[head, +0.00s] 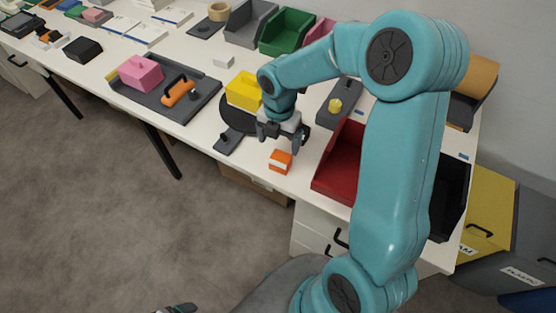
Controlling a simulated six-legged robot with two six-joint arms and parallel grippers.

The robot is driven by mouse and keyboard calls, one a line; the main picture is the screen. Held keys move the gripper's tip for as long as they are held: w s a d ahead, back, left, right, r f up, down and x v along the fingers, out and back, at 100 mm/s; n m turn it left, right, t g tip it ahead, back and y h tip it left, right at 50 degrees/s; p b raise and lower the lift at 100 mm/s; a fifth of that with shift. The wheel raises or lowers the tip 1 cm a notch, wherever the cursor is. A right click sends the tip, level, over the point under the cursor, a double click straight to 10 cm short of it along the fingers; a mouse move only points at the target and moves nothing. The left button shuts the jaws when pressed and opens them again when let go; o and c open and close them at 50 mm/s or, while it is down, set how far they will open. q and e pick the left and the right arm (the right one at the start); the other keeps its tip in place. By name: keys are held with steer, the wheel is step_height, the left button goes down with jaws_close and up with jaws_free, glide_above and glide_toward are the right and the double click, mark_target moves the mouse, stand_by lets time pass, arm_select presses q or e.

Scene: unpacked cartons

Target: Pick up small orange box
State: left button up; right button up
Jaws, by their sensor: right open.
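The small orange box (280,161) lies near the front edge of the white table, with a white band across its face. My right gripper (283,142) hangs just above and behind it, pointing down. The jaws are open and empty, and a small gap seems to separate them from the box. My teal right arm rises from the bottom right and bends over the table. My left gripper cannot be made out in the head view.
A red bin (338,165) stands just right of the box. A yellow box (243,90) sits on a dark round plate behind my gripper. A dark grey tray (196,103) holds a pink box (140,72) and an orange-handled tool (180,91). The table's front edge is close.

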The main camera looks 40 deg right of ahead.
mark_target(280, 157)
steer(key=shift+s+f, duration=0.2)
steer(key=shift+f, duration=1)
step_height(280, 157, down, 6)
steer(key=shift+d+r, duration=0.1)
steer(key=shift+r, duration=0.05)
steer(key=c, duration=1)
